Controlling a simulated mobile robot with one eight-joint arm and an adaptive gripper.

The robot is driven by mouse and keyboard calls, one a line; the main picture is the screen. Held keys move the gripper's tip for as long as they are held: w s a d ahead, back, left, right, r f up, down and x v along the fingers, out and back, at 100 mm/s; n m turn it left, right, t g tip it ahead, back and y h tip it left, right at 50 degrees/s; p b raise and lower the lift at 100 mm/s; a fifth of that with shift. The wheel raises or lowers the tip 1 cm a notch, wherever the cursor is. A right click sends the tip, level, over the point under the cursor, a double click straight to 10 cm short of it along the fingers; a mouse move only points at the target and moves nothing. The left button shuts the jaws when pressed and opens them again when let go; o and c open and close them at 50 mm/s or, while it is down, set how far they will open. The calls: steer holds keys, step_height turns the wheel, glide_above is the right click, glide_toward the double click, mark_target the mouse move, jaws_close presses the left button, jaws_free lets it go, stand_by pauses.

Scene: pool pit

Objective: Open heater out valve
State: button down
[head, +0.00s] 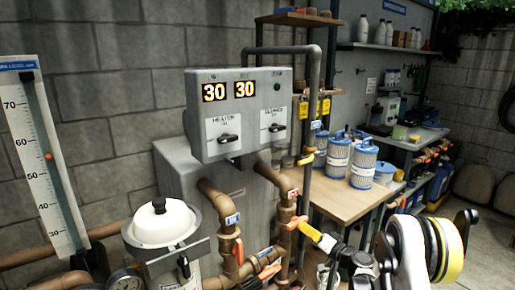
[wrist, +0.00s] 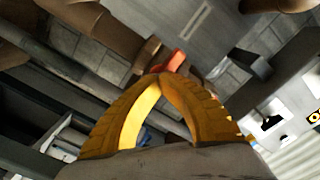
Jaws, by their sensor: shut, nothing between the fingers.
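My gripper (head: 326,242) is at the lower middle right of the head view, beside the brown pipes. Its yellow fingers (wrist: 155,85) are shut and empty in the wrist view. An orange-red valve handle (wrist: 175,61) shows just past the fingertips; I cannot tell whether they touch. In the head view an orange handle (head: 305,227) is at the fingertips, on the pipe with a red label (head: 293,193). Another red handle (head: 238,251) hangs on the pipe with a blue label (head: 232,219). The label text is too small to read.
A grey control box (head: 240,112) with two "30" displays hangs above the pipes. A white-domed filter housing (head: 163,223) and a thermometer scale (head: 45,160) stand left. A wooden table (head: 335,198) with blue-white cartridges (head: 363,168) is behind my gripper. Other pipes crowd the bottom.

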steer(key=n, duration=0.9)
steer(key=n, duration=0.9)
steer(key=c, duration=1.3)
jaws_free()
steer(key=shift+c, duration=0.2)
steer(key=shift+s+d, duration=0.1)
